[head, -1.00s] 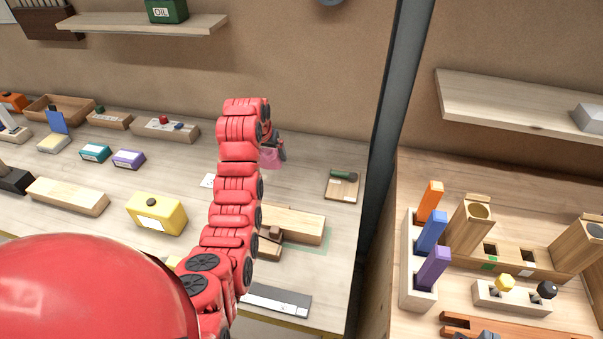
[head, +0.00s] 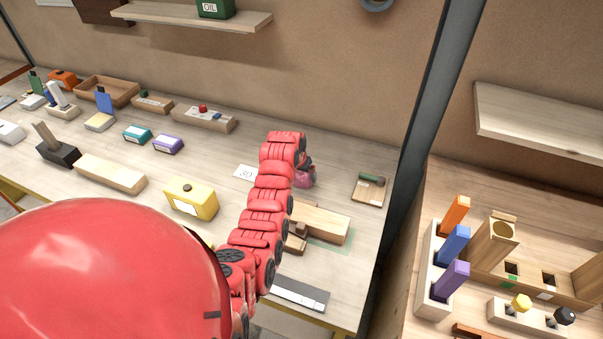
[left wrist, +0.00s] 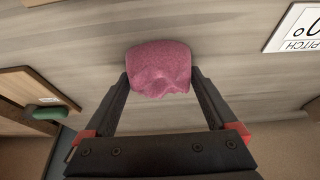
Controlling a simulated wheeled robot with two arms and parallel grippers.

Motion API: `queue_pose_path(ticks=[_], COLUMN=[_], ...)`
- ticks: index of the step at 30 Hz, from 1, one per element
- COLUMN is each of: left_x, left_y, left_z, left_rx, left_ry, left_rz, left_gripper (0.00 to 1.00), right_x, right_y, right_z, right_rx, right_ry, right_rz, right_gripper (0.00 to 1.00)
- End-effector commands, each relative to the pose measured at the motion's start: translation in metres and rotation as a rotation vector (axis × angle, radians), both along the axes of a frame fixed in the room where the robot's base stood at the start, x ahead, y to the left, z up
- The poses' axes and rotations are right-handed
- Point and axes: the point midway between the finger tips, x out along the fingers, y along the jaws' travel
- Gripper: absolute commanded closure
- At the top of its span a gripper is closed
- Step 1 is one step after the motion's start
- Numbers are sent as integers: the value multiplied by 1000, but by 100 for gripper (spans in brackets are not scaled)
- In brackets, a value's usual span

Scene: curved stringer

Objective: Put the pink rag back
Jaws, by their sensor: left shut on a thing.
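The pink rag (head: 304,180) is a small crumpled cloth at the far end of my left arm, over the right part of the long workbench. In the left wrist view the rag (left wrist: 160,68) is a rounded pink bundle between the two dark fingertips. My left gripper (left wrist: 160,78) is shut on it. In the head view my left gripper (head: 305,166) is partly hidden behind my red arm. I cannot tell whether the rag touches the bench top. My right gripper is not in view.
A board with a green-handled tool (head: 370,190) lies right of the rag. A white card (head: 245,173) lies to its left, and a wooden block (head: 322,222) is nearer. A dark post (head: 430,110) stands at the right. Bare bench lies behind the rag.

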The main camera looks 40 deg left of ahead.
Motion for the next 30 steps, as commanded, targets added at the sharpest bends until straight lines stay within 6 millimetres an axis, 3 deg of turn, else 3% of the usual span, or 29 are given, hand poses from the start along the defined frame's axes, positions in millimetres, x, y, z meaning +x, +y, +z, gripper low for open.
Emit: queue_pose_path(ticks=[3,14,20,30], left_x=[0,-1,-8,-33], left_y=[0,0,-2,-8], left_z=[-1,5,26,86], left_rx=[0,0,3,4], left_ry=[0,-2,-6,-7], left_rz=[0,0,-1,0], left_gripper=[0,0,0,0], right_x=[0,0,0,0], right_y=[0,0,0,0], right_z=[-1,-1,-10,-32], right_rx=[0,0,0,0], right_ry=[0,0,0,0], right_rz=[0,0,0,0], right_gripper=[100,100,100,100])
